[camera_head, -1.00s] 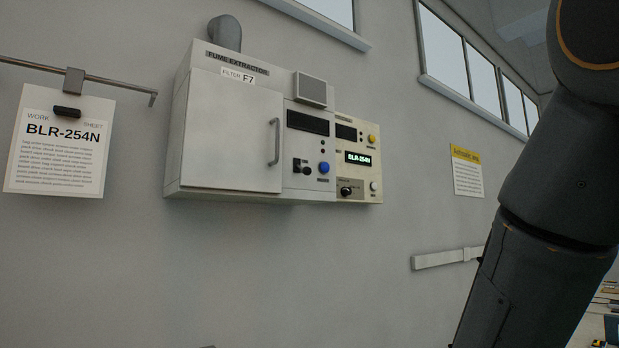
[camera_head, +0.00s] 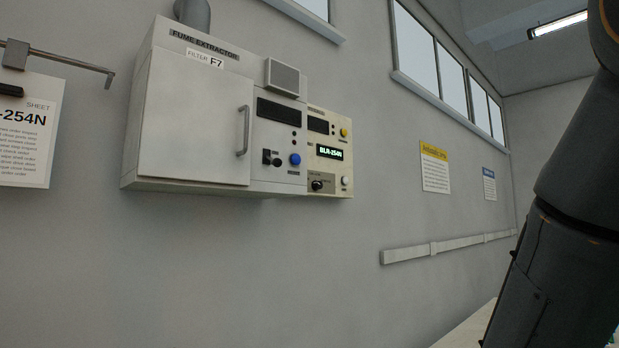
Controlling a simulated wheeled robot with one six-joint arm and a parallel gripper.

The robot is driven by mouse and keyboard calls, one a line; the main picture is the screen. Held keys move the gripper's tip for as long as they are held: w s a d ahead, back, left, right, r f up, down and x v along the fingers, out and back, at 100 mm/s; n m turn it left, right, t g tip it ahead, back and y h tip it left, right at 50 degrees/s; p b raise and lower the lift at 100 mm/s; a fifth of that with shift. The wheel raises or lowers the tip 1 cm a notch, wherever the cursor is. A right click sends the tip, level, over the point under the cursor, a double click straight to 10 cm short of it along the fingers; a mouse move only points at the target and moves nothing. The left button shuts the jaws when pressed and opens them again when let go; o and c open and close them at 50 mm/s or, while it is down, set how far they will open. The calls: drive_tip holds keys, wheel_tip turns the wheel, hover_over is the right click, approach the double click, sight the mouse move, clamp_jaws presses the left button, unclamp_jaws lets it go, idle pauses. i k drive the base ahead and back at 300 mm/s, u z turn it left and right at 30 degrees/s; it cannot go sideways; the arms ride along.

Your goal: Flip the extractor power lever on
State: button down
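The fume extractor (camera_head: 190,110) is a pale wall-mounted box at the upper left, with a large closed door and a vertical handle (camera_head: 243,131). Its control panel is right of the door. A small black lever or switch (camera_head: 272,158) sits on the panel, left of a blue button (camera_head: 295,160). Its position is too small to tell. A black knob (camera_head: 317,185) sits lower right, under a green lit display (camera_head: 330,152) reading BLR-254N. My gripper is not in view; only my dark arm shows at the right edge.
A work sheet (camera_head: 28,145) hangs from a metal rail (camera_head: 70,63) at the left. A pale wall strip (camera_head: 405,253) runs along the lower right. A yellow-headed notice (camera_head: 435,167) and a blue-headed one (camera_head: 489,184) are on the wall. A pale surface (camera_head: 470,330) shows at the bottom.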

sight(277, 161)
drive_tip(key=z, duration=0.1)
drive_tip(key=i, duration=0.4)
drive_tip(key=u, duration=1)
